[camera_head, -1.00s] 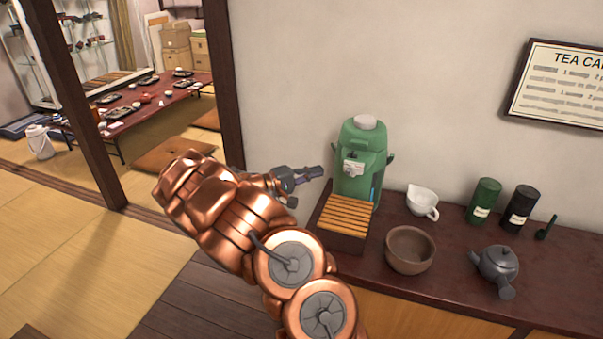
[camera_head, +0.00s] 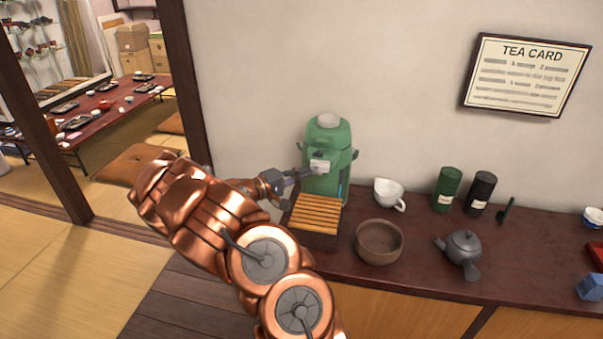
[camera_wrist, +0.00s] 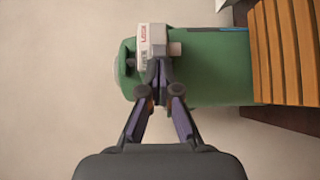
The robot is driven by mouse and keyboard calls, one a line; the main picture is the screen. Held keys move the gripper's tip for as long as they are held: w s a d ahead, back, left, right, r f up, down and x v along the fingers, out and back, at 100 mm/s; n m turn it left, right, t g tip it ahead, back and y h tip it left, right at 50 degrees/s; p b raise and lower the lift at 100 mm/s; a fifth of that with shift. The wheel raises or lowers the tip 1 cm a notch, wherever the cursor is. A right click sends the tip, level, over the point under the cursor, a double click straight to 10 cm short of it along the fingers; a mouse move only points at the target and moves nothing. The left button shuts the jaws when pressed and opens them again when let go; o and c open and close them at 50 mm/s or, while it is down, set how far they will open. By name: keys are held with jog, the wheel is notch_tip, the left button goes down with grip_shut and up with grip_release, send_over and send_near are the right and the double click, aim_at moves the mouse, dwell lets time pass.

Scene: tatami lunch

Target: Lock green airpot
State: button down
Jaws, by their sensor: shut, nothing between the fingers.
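The green airpot (camera_head: 325,135) stands upright on the counter against the wall, with a pale grey cap on top. In the wrist view the airpot (camera_wrist: 215,75) lies sideways across the picture. A small white lock block (camera_wrist: 152,45) with red lettering is on its front; it also shows in the head view (camera_head: 320,166). My gripper (camera_head: 316,172) is at the front of the airpot. In the wrist view its fingertips (camera_wrist: 160,66) are together at the lower edge of the white block, seemingly touching it. Nothing is held between them.
A slatted wooden drip tray (camera_head: 318,211) sits in front of the airpot. To its right are a brown bowl (camera_head: 379,242), a white spouted cup (camera_head: 389,194), a grey teapot (camera_head: 462,250) and two canisters. A dark wooden post (camera_head: 190,80) stands left of the counter.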

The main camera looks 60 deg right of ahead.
jog(key=shift+s+d+b, duration=0.25)
jog(key=shift+s+b, duration=0.45)
jog(key=shift+b, duration=0.15)
jog(key=shift+s+d+b, duration=0.2)
jog(key=shift+s+b, duration=0.45)
jog(key=shift+b, duration=0.15)
jog(key=shift+w, duration=0.1)
jog(key=w+d+b+v, duration=0.1)
jog(key=w+b+v, duration=0.1)
jog(key=v, duration=1.1)
jog(key=shift+w+b, duration=0.15)
jog(key=shift+b, duration=0.35)
jog(key=shift+d, duration=0.15)
